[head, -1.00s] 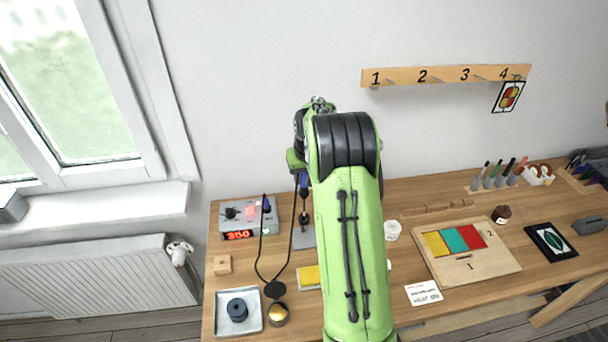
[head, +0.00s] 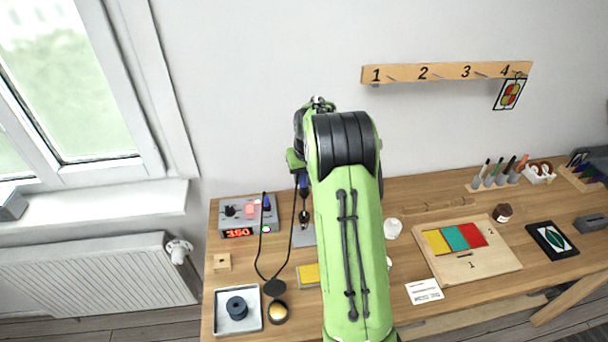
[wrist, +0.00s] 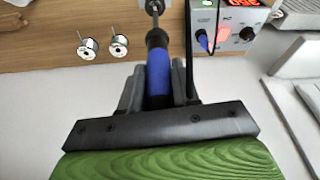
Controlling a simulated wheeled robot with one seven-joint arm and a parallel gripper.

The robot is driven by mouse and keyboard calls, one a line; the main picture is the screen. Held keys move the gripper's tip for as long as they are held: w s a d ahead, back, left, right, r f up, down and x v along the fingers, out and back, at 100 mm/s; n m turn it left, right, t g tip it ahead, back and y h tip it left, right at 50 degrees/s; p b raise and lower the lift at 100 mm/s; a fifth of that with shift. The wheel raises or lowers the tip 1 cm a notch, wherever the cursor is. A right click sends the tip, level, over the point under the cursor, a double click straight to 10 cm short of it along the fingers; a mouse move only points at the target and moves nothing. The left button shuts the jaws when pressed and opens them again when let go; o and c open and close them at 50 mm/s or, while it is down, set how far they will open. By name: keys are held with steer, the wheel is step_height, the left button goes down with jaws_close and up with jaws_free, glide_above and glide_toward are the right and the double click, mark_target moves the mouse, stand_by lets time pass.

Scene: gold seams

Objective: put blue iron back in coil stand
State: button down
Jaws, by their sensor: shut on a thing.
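The blue iron (wrist: 158,75) is between the two fingers of my gripper (wrist: 158,88) in the wrist view, and the gripper is shut on its blue handle. Its dark tip end points away from the gripper. In the head view the blue iron (head: 304,181) hangs upright below my gripper (head: 303,172), above the grey base of the coil stand (head: 303,236). My arm covers part of the stand, and I cannot tell whether the iron's tip is inside the coil.
A soldering station (head: 248,214) reading 350 stands left of the stand, with a black cord looping over the table. A yellow sponge (head: 308,275), a brass tip cleaner (head: 278,311) and a tray (head: 222,324) with a dark spool lie in front. Two small spools (wrist: 103,47) show in the wrist view.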

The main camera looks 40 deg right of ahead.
mark_target(304, 183)
steer(key=shift+f+b, duration=4.05)
steer(key=shift+f, duration=1.05)
stand_by(0.4)
steer(key=shift+c, duration=1.3)
jaws_free()
steer(key=shift+r, duration=0.15)
steer(key=shift+r+p, duration=2.7)
steer(key=shift+r, duration=0.8)
steer(key=shift+f, duration=0.1)
